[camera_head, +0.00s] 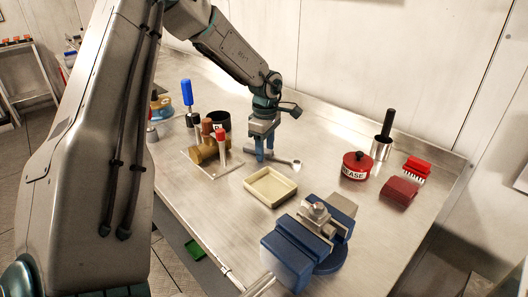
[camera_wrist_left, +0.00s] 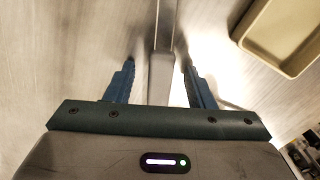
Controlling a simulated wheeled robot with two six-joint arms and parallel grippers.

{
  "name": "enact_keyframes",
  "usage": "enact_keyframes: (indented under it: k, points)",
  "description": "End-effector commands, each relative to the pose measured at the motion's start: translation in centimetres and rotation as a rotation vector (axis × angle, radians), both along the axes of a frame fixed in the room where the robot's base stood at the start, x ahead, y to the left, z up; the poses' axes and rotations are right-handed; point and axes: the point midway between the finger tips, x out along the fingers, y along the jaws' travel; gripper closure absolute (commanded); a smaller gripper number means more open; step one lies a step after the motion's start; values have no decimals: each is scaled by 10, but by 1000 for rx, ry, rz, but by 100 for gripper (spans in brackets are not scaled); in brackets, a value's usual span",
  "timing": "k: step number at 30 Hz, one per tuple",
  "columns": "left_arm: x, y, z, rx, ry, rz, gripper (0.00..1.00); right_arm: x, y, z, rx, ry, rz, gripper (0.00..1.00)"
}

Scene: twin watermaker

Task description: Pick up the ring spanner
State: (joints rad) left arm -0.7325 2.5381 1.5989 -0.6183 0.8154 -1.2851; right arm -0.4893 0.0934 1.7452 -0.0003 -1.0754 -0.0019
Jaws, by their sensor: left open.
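The ring spanner (camera_head: 284,161) is a grey metal bar on the steel bench, with a ring end pointing right, behind the cream tray. My left gripper (camera_head: 265,156) points down over the spanner's left part and partly hides it. In the left wrist view the two blue fingers of the gripper (camera_wrist_left: 156,68) are open. The grey spanner (camera_wrist_left: 161,78) runs between them, with a visible gap on each side. Whether the fingertips touch the bench is hard to tell. My right gripper is not in view.
The cream tray (camera_head: 270,199) is just in front of the spanner. A red grease tin (camera_head: 356,165) and red brush (camera_head: 416,168) are right. Bare bench lies between spanner and tin.

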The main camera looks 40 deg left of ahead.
Motion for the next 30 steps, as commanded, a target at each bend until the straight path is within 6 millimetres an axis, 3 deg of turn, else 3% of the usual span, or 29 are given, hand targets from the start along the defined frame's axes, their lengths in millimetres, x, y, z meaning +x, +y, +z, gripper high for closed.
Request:
enact_keyframes:
  k: [4,12,27,30]
  points:
    - [0,0,0,0,0,0,51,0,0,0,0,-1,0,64]
    - [0,0,0,0,0,0,100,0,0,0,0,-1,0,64]
    - [1,0,10,1,-3,0,100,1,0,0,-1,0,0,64]
    - [1,0,20,0,-4,0,100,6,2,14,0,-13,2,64]
